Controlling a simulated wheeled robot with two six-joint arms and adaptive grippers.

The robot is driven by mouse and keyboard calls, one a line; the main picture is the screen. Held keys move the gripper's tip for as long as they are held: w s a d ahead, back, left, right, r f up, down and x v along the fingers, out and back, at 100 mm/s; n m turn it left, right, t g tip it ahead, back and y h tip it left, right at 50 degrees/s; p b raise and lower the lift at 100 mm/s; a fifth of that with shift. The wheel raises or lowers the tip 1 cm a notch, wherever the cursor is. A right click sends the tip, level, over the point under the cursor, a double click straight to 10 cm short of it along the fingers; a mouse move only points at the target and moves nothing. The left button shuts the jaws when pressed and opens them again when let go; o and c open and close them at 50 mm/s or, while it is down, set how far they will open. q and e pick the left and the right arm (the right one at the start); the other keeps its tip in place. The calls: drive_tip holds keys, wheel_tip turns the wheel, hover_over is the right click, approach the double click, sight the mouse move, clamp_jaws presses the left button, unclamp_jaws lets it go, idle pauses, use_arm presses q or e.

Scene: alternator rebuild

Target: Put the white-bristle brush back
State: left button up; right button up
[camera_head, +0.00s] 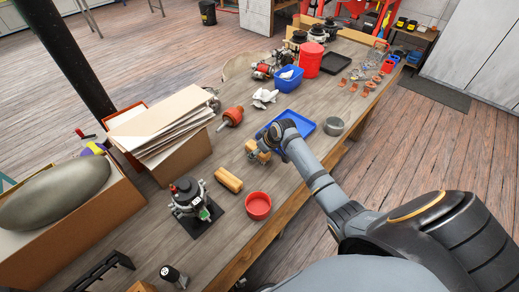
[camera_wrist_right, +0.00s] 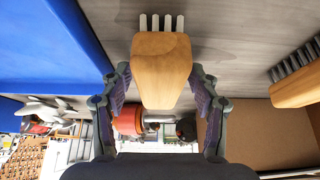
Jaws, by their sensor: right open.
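The white-bristle brush (camera_wrist_right: 162,66) has a pale wooden handle block and a row of white bristles pointing up in the right wrist view. It lies on the workbench. My right gripper (camera_wrist_right: 160,85) is open with one finger on each side of the block; small gaps show between the fingers and the wood. In the head view my right gripper (camera_head: 259,158) is low over the bench, left of the blue tray (camera_head: 315,126), and partly hides the brush (camera_head: 251,146). My left gripper is not in view.
A second wooden brush (camera_head: 228,180) with dark bristles lies nearby; it also shows in the right wrist view (camera_wrist_right: 300,86). A red bowl (camera_head: 258,206), grey bowl (camera_head: 333,126), orange-red rotor (camera_head: 232,116) and an alternator (camera_head: 188,198) on a black base stand around.

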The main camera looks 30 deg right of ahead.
drive_tip(key=v, duration=1.2)
